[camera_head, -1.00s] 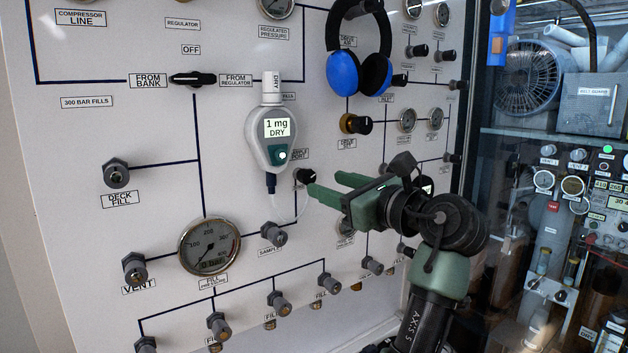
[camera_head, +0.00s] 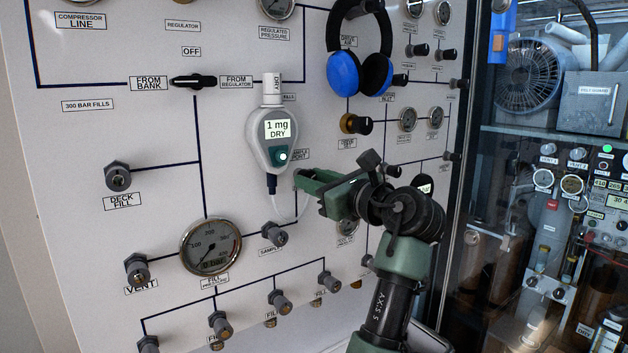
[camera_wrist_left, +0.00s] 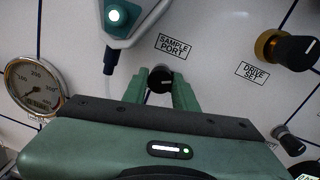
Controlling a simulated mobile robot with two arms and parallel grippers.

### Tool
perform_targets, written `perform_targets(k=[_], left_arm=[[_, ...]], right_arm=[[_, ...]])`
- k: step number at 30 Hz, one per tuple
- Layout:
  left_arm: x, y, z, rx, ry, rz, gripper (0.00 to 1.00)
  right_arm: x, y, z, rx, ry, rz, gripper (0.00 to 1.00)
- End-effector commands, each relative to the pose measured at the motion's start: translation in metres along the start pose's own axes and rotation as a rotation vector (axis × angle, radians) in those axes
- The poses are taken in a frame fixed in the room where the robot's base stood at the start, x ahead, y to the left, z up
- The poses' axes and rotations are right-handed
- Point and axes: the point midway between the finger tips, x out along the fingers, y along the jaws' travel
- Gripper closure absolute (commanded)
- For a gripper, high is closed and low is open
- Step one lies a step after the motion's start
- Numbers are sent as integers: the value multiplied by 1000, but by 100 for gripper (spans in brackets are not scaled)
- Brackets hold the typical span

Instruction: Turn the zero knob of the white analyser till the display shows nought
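The white analyser (camera_head: 268,138) hangs on the panel, and its lit display (camera_head: 277,129) reads "1 mg DRY". Its teal zero knob (camera_head: 279,156) with a bright dot sits below the display. The knob also shows at the top left of the left wrist view (camera_wrist_left: 115,15). My left gripper (camera_head: 306,182) is below and right of the analyser, apart from the zero knob. In the left wrist view its green fingers (camera_wrist_left: 160,96) are spread, with a black knob (camera_wrist_left: 160,80) by the sample port label between or just beyond their tips; contact cannot be told. My right gripper is out of view.
Blue headphones (camera_head: 359,65) hang above right of the analyser. A brass and black drive knob (camera_head: 356,124) is right of it. A thin clear tube (camera_head: 292,212) runs below the analyser. A large gauge (camera_head: 211,246) is lower left. A glazed cabinet stands at right.

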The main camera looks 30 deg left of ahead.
Motion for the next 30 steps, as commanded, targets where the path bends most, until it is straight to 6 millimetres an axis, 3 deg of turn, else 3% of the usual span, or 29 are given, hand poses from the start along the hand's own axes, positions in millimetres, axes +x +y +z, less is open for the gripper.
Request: perform_targets(k=[12,21,22,24,30], left_arm=[[0,0,1,-264,14,1,100],[0,0,1,-279,14,1,100],[0,0,1,-279,14,1,69],[0,0,1,-279,14,1,51],[0,0,0,-278,14,2,51]], right_arm=[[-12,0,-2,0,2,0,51],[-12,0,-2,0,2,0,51],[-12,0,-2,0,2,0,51],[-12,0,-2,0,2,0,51],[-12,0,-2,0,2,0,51]])
